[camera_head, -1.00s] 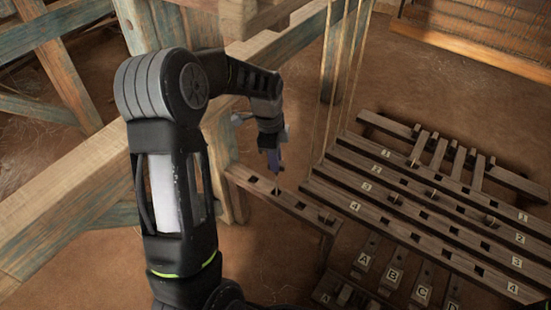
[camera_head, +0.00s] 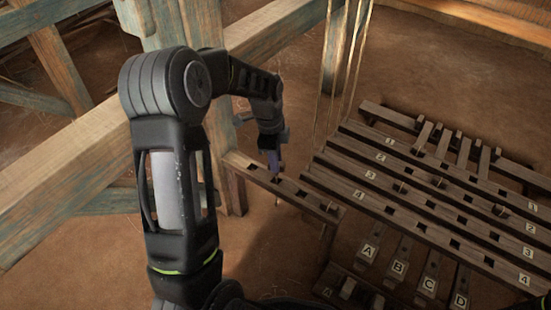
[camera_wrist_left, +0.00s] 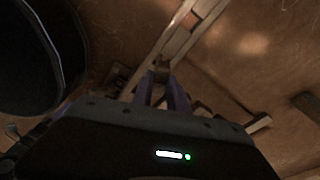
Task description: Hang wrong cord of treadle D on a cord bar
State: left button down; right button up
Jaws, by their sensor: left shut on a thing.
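My left gripper (camera_head: 274,160) points down at the short dark cord bar (camera_head: 312,200) with square holes, its tips at or just above a hole near the bar's far end. In the left wrist view, its purple fingers (camera_wrist_left: 163,92) are closed on a small brown piece (camera_wrist_left: 162,70). I cannot tell for sure that this is the wrong cord's end; any cord below it is too thin to follow. Treadle D (camera_head: 460,300) lies at the bottom right, beside treadles C (camera_head: 430,285), B (camera_head: 398,268) and A (camera_head: 368,250). My right gripper is out of view.
Long numbered bars (camera_head: 440,215) with square holes lie right of the cord bar, with short crosspieces at their far end. Thick wooden loom beams (camera_head: 85,175) and a post stand at the left. Thin upright cords (camera_head: 345,70) hang behind. Bare earth floor lies between.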

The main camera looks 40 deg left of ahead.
pick_arm(q)
jog(key=shift+f+b, duration=1.25)
jog(key=shift+f, duration=1.3)
jog(key=c, duration=1.2)
grip_release()
jog(key=shift+c, duration=0.2)
jog(key=shift+s+a+r+p, duration=0.15)
jog(key=shift+r+p, duration=0.75)
jog(key=shift+r, duration=1.05)
jog(key=shift+a+r+p, duration=0.2)
jog(key=shift+r+p, duration=0.65)
jog(key=shift+r, duration=1.05)
jog(key=shift+r, duration=0.15)
notch_tip(320, 180, up, 7)
jog(key=p, duration=0.6)
jog(key=shift+s+a, duration=0.15)
jog(key=shift+a, duration=0.2)
